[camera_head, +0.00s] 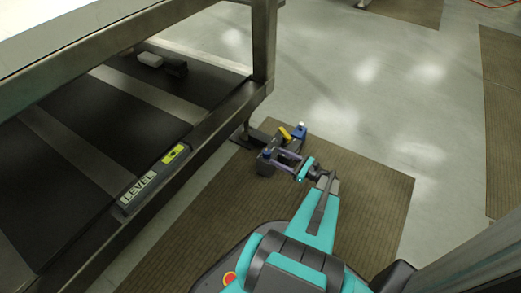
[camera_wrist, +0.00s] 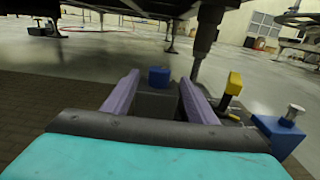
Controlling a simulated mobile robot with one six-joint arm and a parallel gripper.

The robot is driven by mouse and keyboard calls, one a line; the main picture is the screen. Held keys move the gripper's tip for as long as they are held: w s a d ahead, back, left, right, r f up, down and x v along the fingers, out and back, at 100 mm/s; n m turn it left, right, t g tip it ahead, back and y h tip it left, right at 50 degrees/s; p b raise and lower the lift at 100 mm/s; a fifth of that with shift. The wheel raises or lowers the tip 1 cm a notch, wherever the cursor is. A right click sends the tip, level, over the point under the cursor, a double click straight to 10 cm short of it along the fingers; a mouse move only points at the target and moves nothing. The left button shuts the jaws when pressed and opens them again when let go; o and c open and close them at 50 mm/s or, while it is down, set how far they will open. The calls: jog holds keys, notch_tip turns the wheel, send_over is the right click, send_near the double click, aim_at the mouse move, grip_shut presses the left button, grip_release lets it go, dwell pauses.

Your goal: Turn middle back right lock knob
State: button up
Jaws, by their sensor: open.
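A dark grey fixture (camera_wrist: 155,101) carries a small blue knob (camera_wrist: 158,77). It stands low, by the foot of the metal frame. The knob also shows in the head view (camera_head: 266,153). My gripper (camera_wrist: 160,80) has two purple fingers, open, one on each side of the knob in the wrist view. In the head view my gripper (camera_head: 273,156) reaches to the fixture. I cannot tell whether the fingers touch the knob; a gap shows around it in the wrist view. The fixture's lower part is hidden by my gripper.
To the right stand a yellow lever (camera_wrist: 234,83) and a blue block (camera_wrist: 280,134) with a silver top. A metal frame leg (camera_head: 263,45) rises behind. A bench shelf (camera_head: 75,115) with a level (camera_head: 155,178) fills the left. Open floor lies right.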

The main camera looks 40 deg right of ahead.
aim_at(267, 153)
jog(key=b+x, duration=0.4)
jog(key=x, duration=0.7)
jog(key=shift+w, duration=0.15)
jog(key=c, duration=1.1)
